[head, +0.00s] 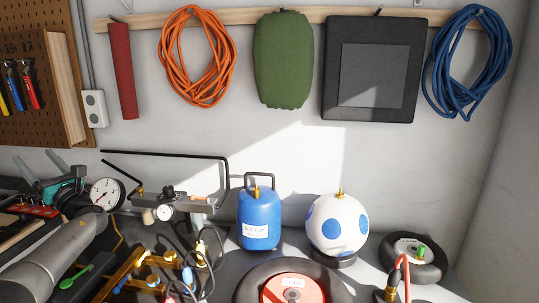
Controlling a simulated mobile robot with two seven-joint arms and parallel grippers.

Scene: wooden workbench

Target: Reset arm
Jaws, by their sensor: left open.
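My left arm comes in from the lower left in the head view. My left gripper (37,160) is at the left, in front of the white wall, with its two grey fingers spread apart. I see nothing between them. A round dial gauge (105,194) shows just right of the gripper. My right gripper is not in view.
A blue canister (259,219), a white ball with blue spots (338,224), a wheel (413,257) and a larger red-hubbed wheel (288,286) stand on the bench. An orange cable (197,57) and a blue cable (468,47) hang above. Tools and cables crowd the lower left.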

